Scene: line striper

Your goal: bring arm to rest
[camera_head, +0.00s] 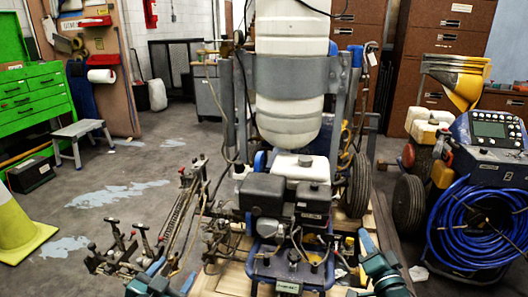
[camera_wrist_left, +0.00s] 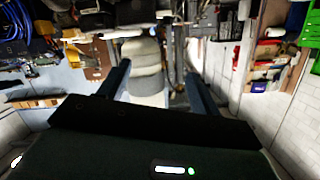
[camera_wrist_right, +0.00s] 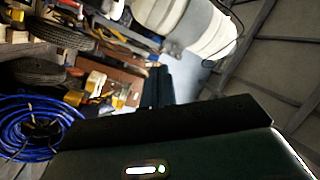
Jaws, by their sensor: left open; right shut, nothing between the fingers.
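My left gripper (camera_head: 173,271) shows at the bottom left of the head view, in front of the line striper (camera_head: 290,195). Its two fingers stand apart and hold nothing. The left wrist view shows the open fingers (camera_wrist_left: 157,72) with the striper's white tank (camera_wrist_left: 145,68) upside down beyond them. My right gripper (camera_head: 367,238) is at the bottom right of the head view, pointing toward the striper. In the right wrist view its fingers (camera_wrist_right: 158,72) are together and empty. Most of both arms is out of view.
The striper stands close in front, with control levers (camera_head: 130,240) near my left gripper. A coiled blue hose (camera_head: 475,225) is at the right. A yellow cone (camera_head: 18,225), a step stool (camera_head: 80,132) and a green tool cabinet (camera_head: 35,95) are at the left. Paint-stained floor lies between.

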